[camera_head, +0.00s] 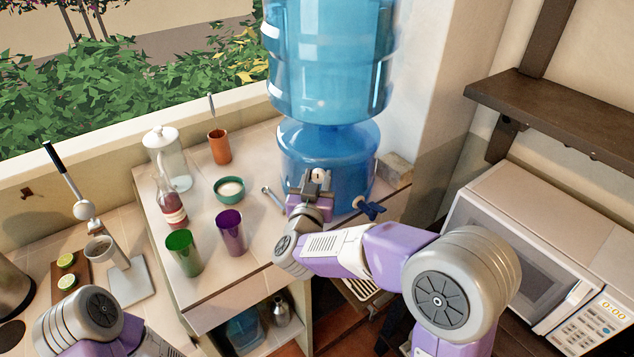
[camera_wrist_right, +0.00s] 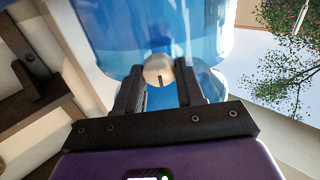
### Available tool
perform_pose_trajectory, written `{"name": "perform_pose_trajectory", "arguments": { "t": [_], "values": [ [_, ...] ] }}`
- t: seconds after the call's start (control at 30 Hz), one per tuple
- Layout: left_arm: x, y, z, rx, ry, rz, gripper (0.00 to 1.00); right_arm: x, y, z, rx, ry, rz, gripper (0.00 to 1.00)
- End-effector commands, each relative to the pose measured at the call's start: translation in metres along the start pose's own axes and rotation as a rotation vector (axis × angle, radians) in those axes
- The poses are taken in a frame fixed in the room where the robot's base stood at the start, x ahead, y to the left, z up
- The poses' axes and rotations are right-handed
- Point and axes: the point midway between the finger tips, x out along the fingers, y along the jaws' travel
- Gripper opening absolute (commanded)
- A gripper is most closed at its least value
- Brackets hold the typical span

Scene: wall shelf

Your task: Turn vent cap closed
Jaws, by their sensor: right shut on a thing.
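The vent cap (camera_head: 319,175) is a small pale round knob on the front of the lower blue water container (camera_head: 345,170). In the right wrist view the vent cap (camera_wrist_right: 158,70) shows a short dark mark on its face, roughly upright in the picture. My right gripper (camera_head: 317,181) reaches the container's front, and its two dark fingers (camera_wrist_right: 160,82) are shut on the cap from both sides. The exact contact at the fingertips is partly hidden. Of my left arm, only links show at the lower left; its gripper is out of view.
A large blue bottle (camera_head: 325,60) stands on the lower container. A dark blue tap (camera_head: 370,209) sticks out right of my right gripper. A purple cup (camera_head: 232,232), green cup (camera_head: 184,252) and green bowl (camera_head: 229,189) stand on the counter to the left. A microwave (camera_head: 530,255) is at the right.

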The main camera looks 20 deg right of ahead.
Motion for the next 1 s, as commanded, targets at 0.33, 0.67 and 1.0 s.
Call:
{"name": "perform_pose_trajectory", "arguments": {
  "t": [0.33, 0.67, 1.0],
  "values": [
    [0.031, -0.011, -0.001, 0.000, 0.000, 0.000, 0.43, 0.000, 0.001, 0.004, 0.303, 0.000, 0.001, 0.08],
    [0.059, -0.022, -0.003, 0.000, 0.000, 0.000, 0.43, 0.000, 0.002, 0.005, 0.617, 0.001, 0.000, 0.08],
    [0.089, -0.033, -0.004, 0.000, 0.000, 0.000, 0.43, 0.000, 0.003, 0.006, 0.940, 0.000, 0.001, 0.08]
  ]
}}
